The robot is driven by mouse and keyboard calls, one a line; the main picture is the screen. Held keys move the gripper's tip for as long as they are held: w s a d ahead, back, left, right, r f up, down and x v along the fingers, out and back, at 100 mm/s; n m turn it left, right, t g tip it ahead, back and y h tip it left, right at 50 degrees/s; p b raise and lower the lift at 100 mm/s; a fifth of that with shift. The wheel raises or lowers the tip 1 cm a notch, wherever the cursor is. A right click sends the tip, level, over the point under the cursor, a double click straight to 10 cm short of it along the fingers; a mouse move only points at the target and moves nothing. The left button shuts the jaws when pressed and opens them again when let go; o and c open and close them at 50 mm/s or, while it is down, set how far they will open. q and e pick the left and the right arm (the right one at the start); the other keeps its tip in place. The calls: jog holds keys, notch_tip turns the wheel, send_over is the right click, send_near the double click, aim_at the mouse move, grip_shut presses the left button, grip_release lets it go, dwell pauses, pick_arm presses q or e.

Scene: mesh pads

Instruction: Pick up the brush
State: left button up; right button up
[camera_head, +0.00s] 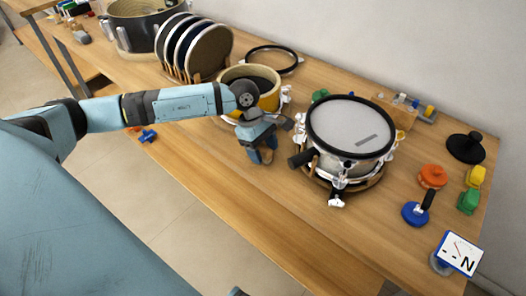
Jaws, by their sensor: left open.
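I cannot pick out the brush with certainty. A small brown piece (267,156) shows at the fingers of my left gripper (262,153); it is too small to tell what it is. The gripper is open and points down, close above the table's front part, left of the white-headed drum (350,128). A dark cylinder (303,158) sticks out at the drum's left side; I cannot tell if it is loose. My left arm comes in from the left and hides part of the table. My right gripper is not in view.
On the wooden table (300,225), a yellow drum shell (270,97) stands behind my gripper, with a rack of round pads (208,52) farther left. The front middle is clear.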

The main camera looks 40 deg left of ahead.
aim_at(265, 148)
pick_arm(q)
jog(key=shift+d+f, duration=0.3)
jog(key=shift+f, duration=0.3)
jog(key=c, duration=1)
jog(key=shift+r, duration=0.1)
notch_tip(265, 148, up, 20)
